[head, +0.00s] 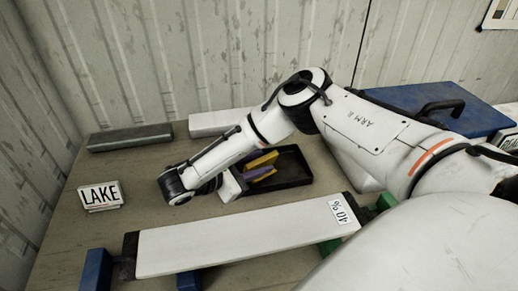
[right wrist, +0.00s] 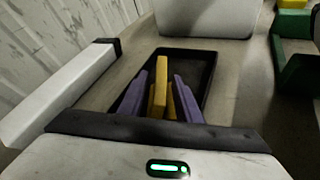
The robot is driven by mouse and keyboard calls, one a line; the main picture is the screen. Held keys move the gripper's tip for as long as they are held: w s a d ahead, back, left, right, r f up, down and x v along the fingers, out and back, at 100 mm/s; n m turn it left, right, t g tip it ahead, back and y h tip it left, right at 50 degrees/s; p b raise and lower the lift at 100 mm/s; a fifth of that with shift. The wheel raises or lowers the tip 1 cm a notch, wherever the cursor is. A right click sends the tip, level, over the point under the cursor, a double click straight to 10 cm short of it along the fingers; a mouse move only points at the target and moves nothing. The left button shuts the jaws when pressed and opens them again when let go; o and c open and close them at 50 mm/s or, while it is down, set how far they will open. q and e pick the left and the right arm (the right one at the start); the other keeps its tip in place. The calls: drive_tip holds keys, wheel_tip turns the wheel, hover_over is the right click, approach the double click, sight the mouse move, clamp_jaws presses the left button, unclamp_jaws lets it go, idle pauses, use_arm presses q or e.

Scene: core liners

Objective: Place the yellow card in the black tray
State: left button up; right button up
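The black tray (head: 296,168) lies on the table, just beyond my right gripper (head: 270,169). It also shows ahead of the fingers in the right wrist view (right wrist: 205,62). My right gripper's purple fingers (right wrist: 161,84) stand apart and point over the tray. A yellow upright strip that looks like the yellow card (right wrist: 161,88) shows between them, nearer the left finger, with a gap on its right. Yellow also shows at the fingers in the head view (head: 262,160). Whether the card touches a finger or the tray floor is unclear. My left gripper is not in view.
A white long bar marked 40% (head: 235,240) lies across blue and green supports in front. A LAKE sign (head: 100,196) stands at left. A grey block (head: 130,137) lies at the back left. A blue case (head: 440,103) stands at the back right.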

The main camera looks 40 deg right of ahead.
sight(259, 159)
drive_tip(key=v, duration=0.7)
drive_tip(key=shift+a+r, duration=0.1)
drive_tip(key=x, duration=0.7)
drive_tip(key=shift+d, duration=0.25)
drive_tip(key=shift+r, duration=3.75)
drive_tip(key=shift+f, duration=0.1)
